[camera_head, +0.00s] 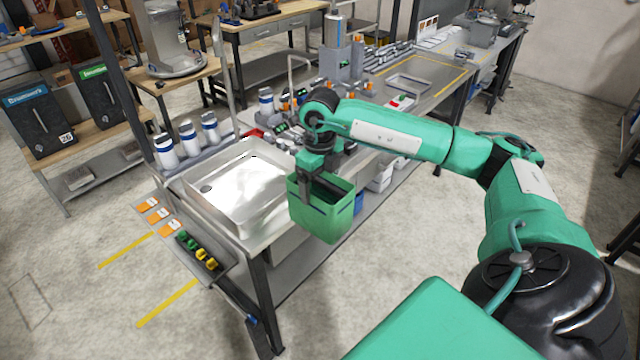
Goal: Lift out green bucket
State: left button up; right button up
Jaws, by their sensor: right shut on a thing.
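The green bucket (322,216) hangs in the air near the front right corner of the steel sink. It looks roughly upright and its open top shows. My right gripper (312,178) is above the bucket, pointing down, and is shut on its rim. The fingertips are partly hidden at the bucket's rim. My left gripper does not show in this view.
The steel sink (202,186) is set in the bench to the left of the bucket. White bottles (188,138) stand behind it. A small rack (205,258) with green and yellow items is at the bench's left front. Open floor lies in front.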

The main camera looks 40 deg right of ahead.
jog(key=shift+r+p, duration=0.9)
jog(key=shift+r, duration=1.2)
jog(key=shift+f, duration=0.1)
